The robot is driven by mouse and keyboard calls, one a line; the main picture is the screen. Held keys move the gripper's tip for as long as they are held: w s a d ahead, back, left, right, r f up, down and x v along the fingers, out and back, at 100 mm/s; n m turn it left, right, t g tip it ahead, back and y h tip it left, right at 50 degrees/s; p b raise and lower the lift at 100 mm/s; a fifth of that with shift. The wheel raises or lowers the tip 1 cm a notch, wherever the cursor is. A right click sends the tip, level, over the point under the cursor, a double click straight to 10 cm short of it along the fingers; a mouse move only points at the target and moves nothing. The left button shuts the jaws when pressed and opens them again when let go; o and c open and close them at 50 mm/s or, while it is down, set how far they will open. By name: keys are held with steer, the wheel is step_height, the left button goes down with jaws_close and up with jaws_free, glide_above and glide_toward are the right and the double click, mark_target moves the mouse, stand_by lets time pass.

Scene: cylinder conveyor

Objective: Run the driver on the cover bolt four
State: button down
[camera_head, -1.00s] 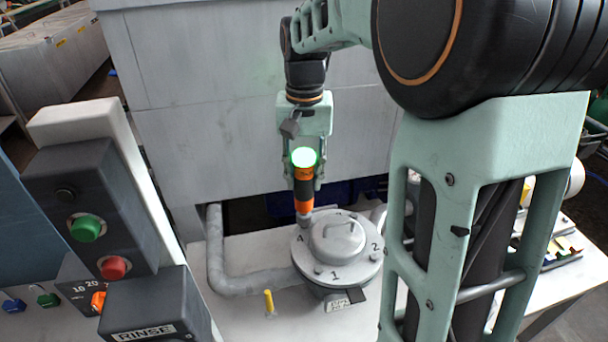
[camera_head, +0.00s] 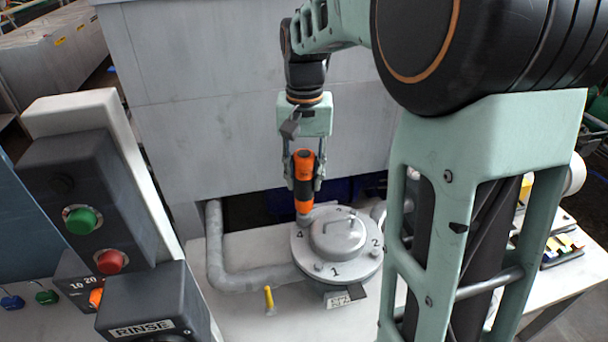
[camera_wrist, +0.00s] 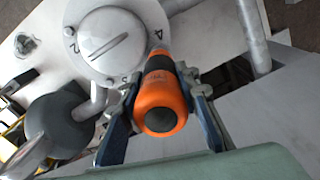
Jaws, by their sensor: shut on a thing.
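My gripper (camera_head: 303,172) is shut on the orange and black driver (camera_head: 304,172), which stands nearly upright. In the wrist view the driver (camera_wrist: 161,104) sits between the two fingers, its orange end toward the camera. The driver's lower end is over the left rim of the round grey cover (camera_head: 345,268), close to the number 4. Bolt four itself is hidden by the driver, so I cannot tell whether the tip touches it. The cover has a raised handle and the numbers 1, 2 and 4 show on it. The driver's end now shows no green light.
A curved grey pipe (camera_head: 214,262) runs left of the cover. A small yellow peg (camera_head: 269,299) stands in front. A control box with a green button (camera_head: 82,220) and a red button (camera_head: 112,261) is at left, above a RINSE box (camera_head: 150,318).

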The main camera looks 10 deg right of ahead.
steer(key=shift+s+f, duration=0.15)
steer(key=shift+f, duration=0.3)
stand_by(1.0)
steer(key=shift+r, duration=0.1)
steer(key=shift+r+p, duration=1.5)
steer(key=shift+r, duration=0.3)
